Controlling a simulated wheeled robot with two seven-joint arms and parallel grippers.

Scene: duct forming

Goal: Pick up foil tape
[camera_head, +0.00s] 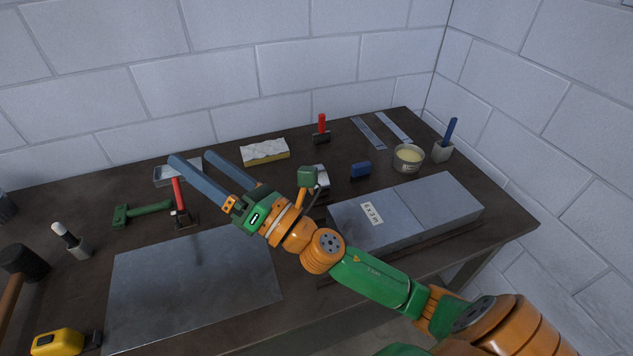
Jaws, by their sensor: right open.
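My right gripper (190,157) reaches in from the lower right over the table. Its two long grey-blue fingers are apart, with nothing seen between them, and point to the upper left. Their tips are near a shallow grey tray (166,179) and the red-handled tool (179,197) in this view. A small silvery object (321,176) shows just right of my right wrist, partly hidden by it. It may be the foil tape, but I cannot tell for sure. My left gripper is not in view.
The dark table (330,340) holds a flat metal sheet (190,290), a long grey duct piece (440,210), a yellow-and-white sponge-like block (265,152), a jar (408,158), a blue block (360,170) and a yellow tape measure (58,343). Block walls stand behind and right.

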